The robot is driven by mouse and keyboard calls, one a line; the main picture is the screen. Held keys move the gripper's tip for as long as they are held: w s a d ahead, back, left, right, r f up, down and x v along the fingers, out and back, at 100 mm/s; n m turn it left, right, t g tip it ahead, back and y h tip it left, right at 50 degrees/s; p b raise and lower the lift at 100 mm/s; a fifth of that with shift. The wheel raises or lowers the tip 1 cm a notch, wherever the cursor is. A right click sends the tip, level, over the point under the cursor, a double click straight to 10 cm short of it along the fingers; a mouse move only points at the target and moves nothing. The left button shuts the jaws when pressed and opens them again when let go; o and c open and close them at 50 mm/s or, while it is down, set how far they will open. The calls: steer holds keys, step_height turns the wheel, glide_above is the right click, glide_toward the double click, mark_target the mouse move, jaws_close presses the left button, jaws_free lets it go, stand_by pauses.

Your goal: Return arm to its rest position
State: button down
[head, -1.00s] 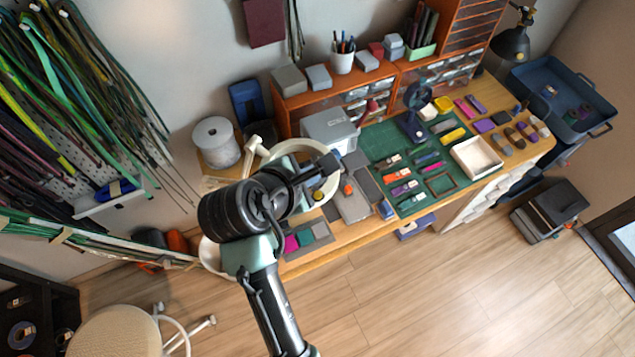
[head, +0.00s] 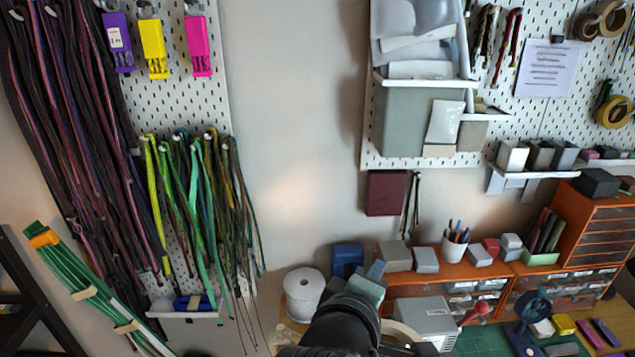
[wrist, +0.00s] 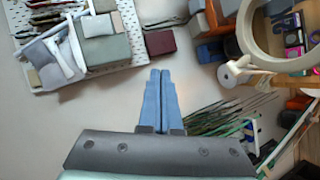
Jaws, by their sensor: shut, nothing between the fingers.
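My gripper shows in the wrist view (wrist: 160,98) with its two blue-grey fingers side by side and touching along their length. Nothing is between them. In the head view, my dark arm rises at the bottom centre, in front of the workbench. The gripper's fingertips are hard to make out there. In the wrist view the fingers point toward the wall, apart from the things around them.
Cords (head: 205,215) hang on a pegboard at left. A white spool (head: 303,293) and a grey box (head: 420,320) stand on the bench near my arm. A white ring (wrist: 285,40) is at upper right in the wrist view. The middle wall is bare.

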steer(key=s+a+r+m+t+y+b, duration=0.1)
steer(key=a+r+m+t+b, duration=0.3)
steer(key=r, duration=0.4)
steer(key=s+a+r+m+t+y+b, duration=0.1)
steer(key=s+r+m+t+y+b, duration=0.15)
steer(key=r+t, duration=0.4)
steer(key=s+a+r+m+t+y+b, duration=0.1)
steer(key=s+r+m+t, duration=0.1)
steer(key=s+r, duration=0.2)
steer(key=s+a+r+m+t+y+b, duration=0.1)
steer(key=s+a+r+m+t+b, duration=0.1)
steer(key=s+r, duration=0.3)
step_height(320, 180, up, 3)
steer(key=shift+s+a+f, duration=0.15)
steer(key=shift+s+a, duration=0.1)
steer(key=shift+a, duration=0.05)
steer(key=shift+m, duration=0.25)
